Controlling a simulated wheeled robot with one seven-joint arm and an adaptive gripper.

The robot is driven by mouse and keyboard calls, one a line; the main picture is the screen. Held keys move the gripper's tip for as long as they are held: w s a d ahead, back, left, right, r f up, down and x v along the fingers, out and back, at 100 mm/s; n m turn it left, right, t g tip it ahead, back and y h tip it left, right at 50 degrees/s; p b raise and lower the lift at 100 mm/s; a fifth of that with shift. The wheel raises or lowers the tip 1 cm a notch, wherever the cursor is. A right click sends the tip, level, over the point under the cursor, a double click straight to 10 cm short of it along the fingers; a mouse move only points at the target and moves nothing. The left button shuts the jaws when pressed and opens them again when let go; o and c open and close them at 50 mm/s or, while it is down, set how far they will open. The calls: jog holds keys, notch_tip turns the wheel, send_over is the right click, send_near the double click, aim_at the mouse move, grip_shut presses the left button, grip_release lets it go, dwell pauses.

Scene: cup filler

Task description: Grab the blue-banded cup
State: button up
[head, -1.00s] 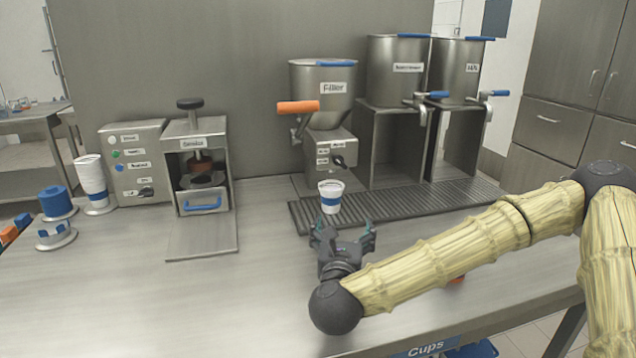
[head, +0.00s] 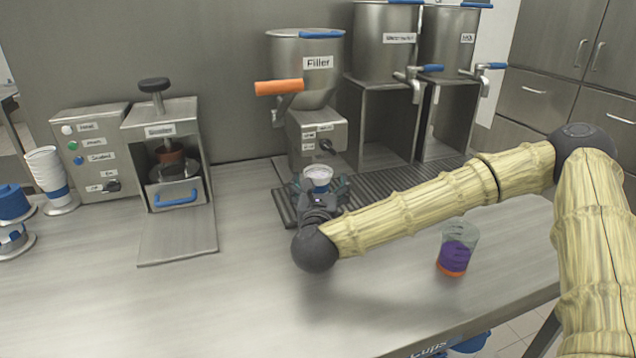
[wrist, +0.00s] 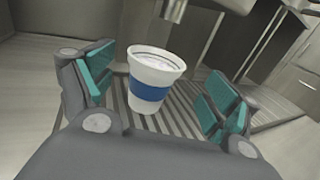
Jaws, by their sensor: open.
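The white cup with a blue band (head: 318,176) stands upright on the ribbed drip tray (head: 285,207) below the filler (head: 306,75). Something pale shows inside its rim. In the wrist view the cup (wrist: 152,88) stands between my open fingers, with a gap visible on both sides. My gripper (head: 322,190) is open, in front of and around the cup in the head view, and hides its lower part. The teal finger pads show to the left and right of the cup in the wrist view.
The sealer (head: 168,150) and a stack of cups (head: 48,178) are at the left. The filler's orange handle (head: 279,87) juts out above. The front middle of the table is clear.

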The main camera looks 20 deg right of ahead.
aim_at(318, 171)
jog(key=x, duration=0.3)
jog(key=shift+w+a+r, duration=0.1)
jog(key=shift+w+a, duration=0.1)
jog(key=shift+w, duration=0.1)
jog(key=shift+w+d, duration=0.25)
jog(key=shift+w, duration=0.4)
jog(key=c, duration=1.3)
jog(key=shift+o, duration=0.2)
